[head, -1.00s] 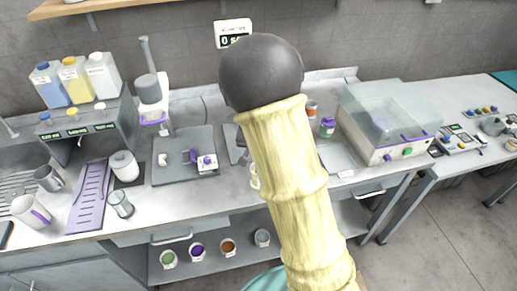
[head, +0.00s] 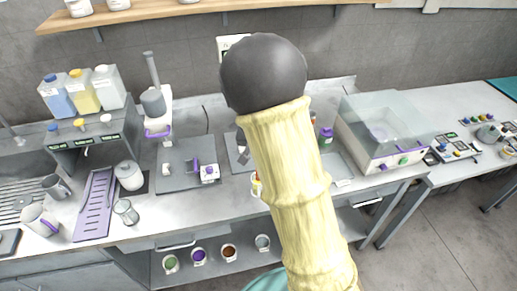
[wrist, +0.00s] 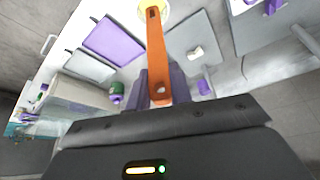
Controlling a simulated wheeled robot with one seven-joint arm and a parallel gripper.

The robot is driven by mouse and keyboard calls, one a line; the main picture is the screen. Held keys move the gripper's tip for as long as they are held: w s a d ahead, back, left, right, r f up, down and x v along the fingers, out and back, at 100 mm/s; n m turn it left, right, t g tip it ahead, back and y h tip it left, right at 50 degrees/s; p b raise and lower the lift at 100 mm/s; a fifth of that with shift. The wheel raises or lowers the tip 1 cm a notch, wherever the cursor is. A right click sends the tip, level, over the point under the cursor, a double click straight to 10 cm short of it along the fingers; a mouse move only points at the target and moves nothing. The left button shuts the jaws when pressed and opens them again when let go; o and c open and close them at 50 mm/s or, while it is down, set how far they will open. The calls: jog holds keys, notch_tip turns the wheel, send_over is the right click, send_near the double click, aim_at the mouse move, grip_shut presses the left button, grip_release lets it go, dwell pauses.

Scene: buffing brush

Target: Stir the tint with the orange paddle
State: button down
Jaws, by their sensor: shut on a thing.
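The orange paddle (wrist: 157,58) is held between the purple fingers of my gripper (wrist: 160,84) in the wrist view. Its far end reaches a pale round cup (wrist: 153,10) with yellow showing inside, at the top edge of the picture. I cannot tell whether the paddle's tip is dipped in or just above it. In the head view a small part of a pale cup with yellow and red (head: 256,186) shows beside my arm. My arm hides my gripper and the paddle there.
A grey tray (head: 175,180) with small purple-and-white items lies left on the bench. A clear-lidded machine (head: 384,135) stands right. Several tint pots, one purple (head: 198,256), stand on the lower shelf. A purple rack (head: 93,205) and jugs (head: 83,92) are at the left.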

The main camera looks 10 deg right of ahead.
jog(key=shift+r+p, duration=0.75)
jog(key=shift+r, duration=0.45)
